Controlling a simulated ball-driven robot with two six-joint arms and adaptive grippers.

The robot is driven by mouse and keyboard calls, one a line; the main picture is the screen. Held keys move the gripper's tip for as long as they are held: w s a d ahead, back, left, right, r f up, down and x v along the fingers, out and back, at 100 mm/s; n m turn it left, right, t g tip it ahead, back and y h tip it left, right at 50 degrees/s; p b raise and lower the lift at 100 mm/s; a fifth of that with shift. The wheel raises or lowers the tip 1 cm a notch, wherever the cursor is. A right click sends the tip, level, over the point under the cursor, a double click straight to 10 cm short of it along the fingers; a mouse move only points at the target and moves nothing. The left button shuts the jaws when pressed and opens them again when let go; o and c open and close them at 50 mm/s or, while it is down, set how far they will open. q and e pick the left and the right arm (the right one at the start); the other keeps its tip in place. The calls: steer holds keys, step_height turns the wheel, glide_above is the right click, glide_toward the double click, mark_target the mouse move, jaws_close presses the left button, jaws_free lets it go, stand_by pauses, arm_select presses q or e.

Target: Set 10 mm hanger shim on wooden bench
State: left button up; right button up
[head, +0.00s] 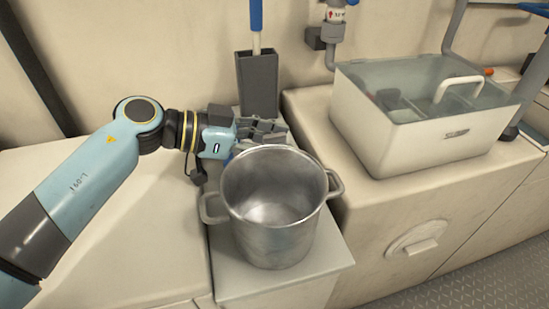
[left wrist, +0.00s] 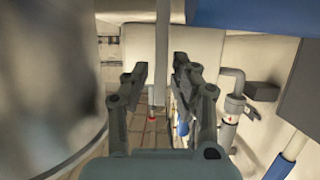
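I cannot make out the 10 mm hanger shim in either view. A brown slatted surface (left wrist: 140,130) shows far off between my fingers in the left wrist view; I cannot tell if it is the wooden bench. My left gripper (head: 264,130) is just behind the steel pot, whose rim hides part of it. In the left wrist view this gripper (left wrist: 167,75) has its two fingers apart, with nothing clearly held. A grey upright strip (left wrist: 181,70) shows between the fingers; its distance is unclear. My right gripper is out of view.
The two-handled steel pot (head: 273,225) stands on a pale block (head: 285,290). A dark holder (head: 258,85) with a blue-handled tool is behind my gripper. A white bin (head: 425,145) with a clear lid stands on the right locker (head: 365,225). A pipe fitting (head: 331,35) is on the wall.

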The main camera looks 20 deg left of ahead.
arm_select(q)
jaws_close()
